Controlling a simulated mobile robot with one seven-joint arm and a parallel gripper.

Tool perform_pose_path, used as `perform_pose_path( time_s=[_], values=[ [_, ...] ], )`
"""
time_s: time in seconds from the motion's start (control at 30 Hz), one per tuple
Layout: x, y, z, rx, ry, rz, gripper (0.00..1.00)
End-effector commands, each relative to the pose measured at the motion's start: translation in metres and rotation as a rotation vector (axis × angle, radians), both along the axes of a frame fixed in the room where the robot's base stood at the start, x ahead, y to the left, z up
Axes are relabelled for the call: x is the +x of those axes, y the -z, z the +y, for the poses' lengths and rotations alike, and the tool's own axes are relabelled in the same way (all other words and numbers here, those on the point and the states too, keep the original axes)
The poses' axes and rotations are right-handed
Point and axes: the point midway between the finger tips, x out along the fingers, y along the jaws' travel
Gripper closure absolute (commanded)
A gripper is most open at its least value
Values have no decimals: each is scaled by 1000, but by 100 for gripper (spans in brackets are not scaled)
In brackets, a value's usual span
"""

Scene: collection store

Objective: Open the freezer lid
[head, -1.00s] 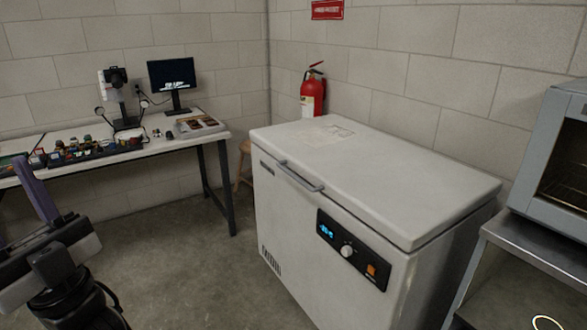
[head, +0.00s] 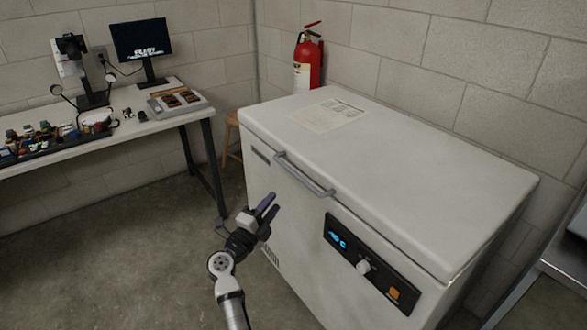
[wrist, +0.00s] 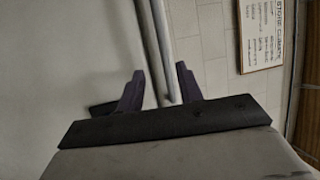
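The white chest freezer (head: 300,215) stands against the wall, and its lid (head: 420,165) lies closed. A grey bar handle (head: 305,175) runs along the lid's front edge. My gripper (head: 268,206) is in front of the freezer, below and left of the handle in the head view, apart from it in the picture. In the wrist view its two purple fingers (wrist: 160,88) are open. A pale bar, which looks like the handle (wrist: 158,45), runs up the picture from between the fingertips. I cannot tell its distance from them.
A paper label (head: 328,115) lies on the lid. A fire extinguisher (head: 307,62) is behind the freezer. A cluttered workbench (head: 150,125) stands left, a metal table (head: 565,255) right.

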Motion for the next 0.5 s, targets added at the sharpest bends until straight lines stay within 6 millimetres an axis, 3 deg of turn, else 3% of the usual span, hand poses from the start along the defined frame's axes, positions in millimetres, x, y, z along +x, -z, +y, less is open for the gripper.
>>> perform_pose_path(
  time_s=[0.5],
  values=[
    [82, -21, -50, -1, 1, -4, 64]
  ],
)
